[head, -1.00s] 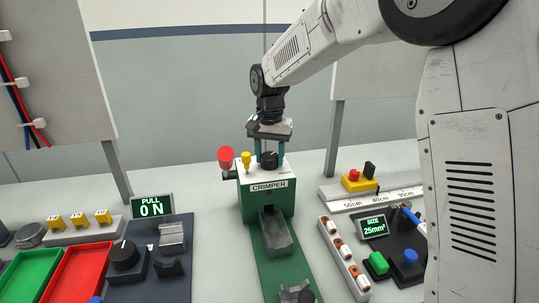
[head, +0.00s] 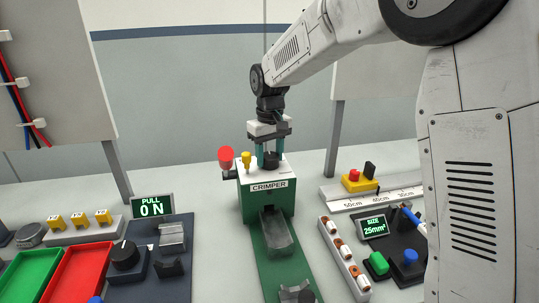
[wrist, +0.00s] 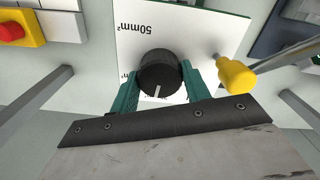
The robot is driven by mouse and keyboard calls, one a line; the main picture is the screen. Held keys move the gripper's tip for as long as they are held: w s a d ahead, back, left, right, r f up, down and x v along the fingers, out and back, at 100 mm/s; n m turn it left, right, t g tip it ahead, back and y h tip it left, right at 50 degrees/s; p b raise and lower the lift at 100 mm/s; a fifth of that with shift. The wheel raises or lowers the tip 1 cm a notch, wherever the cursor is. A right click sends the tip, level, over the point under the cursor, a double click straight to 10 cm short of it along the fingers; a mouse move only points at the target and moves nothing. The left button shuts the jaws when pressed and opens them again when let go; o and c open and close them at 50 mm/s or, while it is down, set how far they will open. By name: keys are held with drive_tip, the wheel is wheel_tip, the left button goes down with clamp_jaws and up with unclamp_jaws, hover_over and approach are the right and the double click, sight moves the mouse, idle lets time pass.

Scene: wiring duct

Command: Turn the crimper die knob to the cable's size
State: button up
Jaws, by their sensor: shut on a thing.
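The green crimper (head: 266,202) with a white top stands in the middle of the head view. Its black die knob (head: 271,161) is on top and also shows in the wrist view (wrist: 158,76). The knob's white pointer line points down, toward my palm, in the wrist view. A "50mm²" mark (wrist: 160,27) is beyond the knob. Another "mm²" mark at its left is partly hidden. My gripper (head: 269,159) points down, with its teal fingers shut on the knob's two sides. The size display (head: 374,227) reads 25mm².
A yellow peg (head: 246,160) and a red-ended lever (head: 226,158) stand left of the knob, close to my fingers. A ruler (head: 370,199) and a red-buttoned yellow box (head: 358,182) lie right. Red (head: 84,272) and green trays are at front left.

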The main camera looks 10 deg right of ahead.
sight(270, 155)
drive_tip(key=shift+n, duration=0.5)
idle(0.3)
drive_tip(key=o, duration=1)
wheel_tip(270, 155, up, 8)
drive_tip(key=shift+f, duration=0.1)
